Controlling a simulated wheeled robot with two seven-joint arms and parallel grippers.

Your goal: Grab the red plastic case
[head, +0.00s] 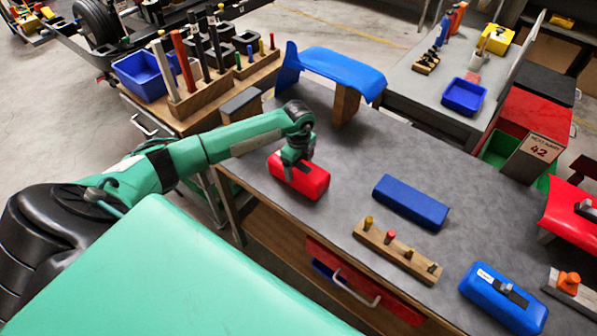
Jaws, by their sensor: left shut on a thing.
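The red plastic case (312,183) is on the grey workbench near its left end, close to the front edge. My left gripper (297,167) reaches down onto the case from above and is shut on its upper part. The gripper hides some of the case's top and far side. I cannot tell whether the case rests on the bench or is slightly raised. My right gripper is out of view.
On the grey workbench (370,148), a blue case (411,202), a wooden peg block (398,250) and another blue case (503,299) lie to the right. A blue curved panel (332,68) on a wooden stand is behind. Bare bench lies between them.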

